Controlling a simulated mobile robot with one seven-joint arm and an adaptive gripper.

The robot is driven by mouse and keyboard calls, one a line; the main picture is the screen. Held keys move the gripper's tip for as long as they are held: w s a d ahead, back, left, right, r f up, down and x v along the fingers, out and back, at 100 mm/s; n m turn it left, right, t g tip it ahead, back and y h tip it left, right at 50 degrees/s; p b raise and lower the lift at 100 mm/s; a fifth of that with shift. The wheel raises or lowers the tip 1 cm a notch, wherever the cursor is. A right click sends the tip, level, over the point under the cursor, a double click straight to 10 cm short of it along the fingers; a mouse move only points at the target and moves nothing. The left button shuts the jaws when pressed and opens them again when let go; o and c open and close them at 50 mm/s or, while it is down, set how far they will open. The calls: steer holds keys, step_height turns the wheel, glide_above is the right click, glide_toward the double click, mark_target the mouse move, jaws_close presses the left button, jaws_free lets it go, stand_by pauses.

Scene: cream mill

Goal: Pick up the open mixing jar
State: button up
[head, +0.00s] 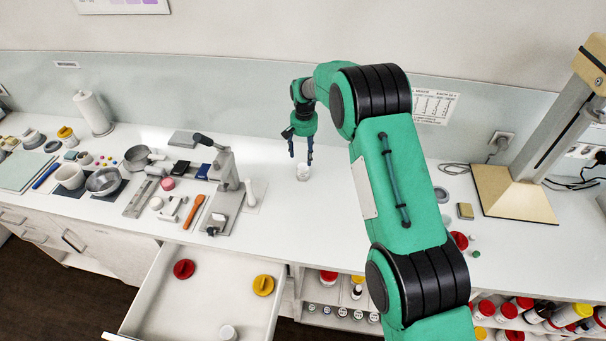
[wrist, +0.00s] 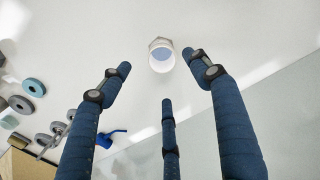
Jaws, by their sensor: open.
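The open mixing jar (head: 303,173) is a small white jar standing upright on the white worktop, near the middle of the head view. In the wrist view the jar (wrist: 162,56) shows its round open mouth and a pale bluish inside. My gripper (head: 301,157) points down just above the jar, with its dark blue fingers spread. In the wrist view the three fingers of my gripper (wrist: 158,80) are apart and empty, and the jar's mouth lies just beyond the fingertips. I cannot tell whether the fingertips overlap the jar in height.
A grey stand (head: 223,195) with several tools stands left of the jar. An open drawer (head: 205,300) below holds a red lid (head: 184,269), a yellow lid (head: 263,285) and a white jar (head: 228,332). A wooden-based stand (head: 510,195) is at right. The worktop around the jar is clear.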

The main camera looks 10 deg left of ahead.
mark_target(303, 172)
steer(key=shift+f, duration=2.6)
steer(key=shift+f, duration=0.15)
steer(key=shift+a+f+p, duration=0.2)
steer(key=shift+f+p, duration=0.2)
steer(key=shift+f, duration=2.05)
steer(key=c, duration=1)
